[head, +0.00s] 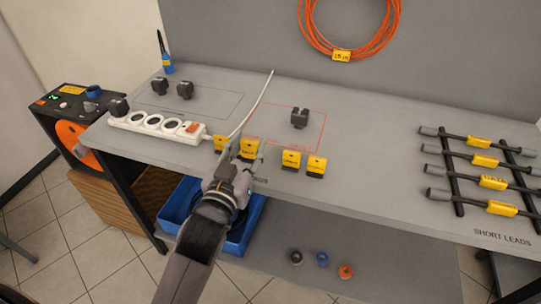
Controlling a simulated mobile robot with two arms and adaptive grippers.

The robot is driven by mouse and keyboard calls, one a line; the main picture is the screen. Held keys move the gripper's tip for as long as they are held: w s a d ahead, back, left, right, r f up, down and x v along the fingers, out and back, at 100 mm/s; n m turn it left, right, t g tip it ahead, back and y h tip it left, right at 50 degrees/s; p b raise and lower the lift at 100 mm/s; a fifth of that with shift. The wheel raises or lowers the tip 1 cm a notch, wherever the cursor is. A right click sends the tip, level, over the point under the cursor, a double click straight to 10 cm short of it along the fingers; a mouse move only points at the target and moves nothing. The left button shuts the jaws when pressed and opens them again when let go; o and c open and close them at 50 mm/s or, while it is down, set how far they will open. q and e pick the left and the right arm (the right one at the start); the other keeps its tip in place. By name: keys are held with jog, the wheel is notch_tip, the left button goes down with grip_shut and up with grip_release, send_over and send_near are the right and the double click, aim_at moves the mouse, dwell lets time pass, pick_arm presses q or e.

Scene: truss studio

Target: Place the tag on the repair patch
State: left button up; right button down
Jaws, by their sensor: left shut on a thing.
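Several yellow tags with dark lower edges stand along the bench front: one at the left (220,142), one between my fingers (249,147), and two to the right (291,159) (316,165). My left gripper (246,154) reaches in from below and is shut on the second tag from the left. That tag is at or just above the bench; I cannot tell which. The repair patch appears to be the red-outlined area (318,134) on the bench, its lettering too small to read. A black plug (299,118) stands inside it. My right gripper is out of view.
Black plugs (159,86) stand behind the strip. Tagged short leads (485,160) lie on a rack at right. A blue bin (255,228) sits below.

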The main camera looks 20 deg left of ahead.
pick_arm(q)
jog(key=w+d+r, duration=0.1)
jog(key=w+r, duration=0.7)
jog(key=r, duration=0.3)
jog(key=shift+d+r+m, duration=0.25)
jog(key=shift+m, duration=0.05)
notch_tip(320, 180, down, 15)
jog(key=shift+f+b, duration=0.15)
jog(key=shift+b, duration=1.1)
jog(key=shift+f, duration=2.2)
jog(key=shift+f, duration=0.1)
jog(key=o, duration=0.5)
jog(key=shift+f, duration=0.1)
jog(key=o, duration=0.5)
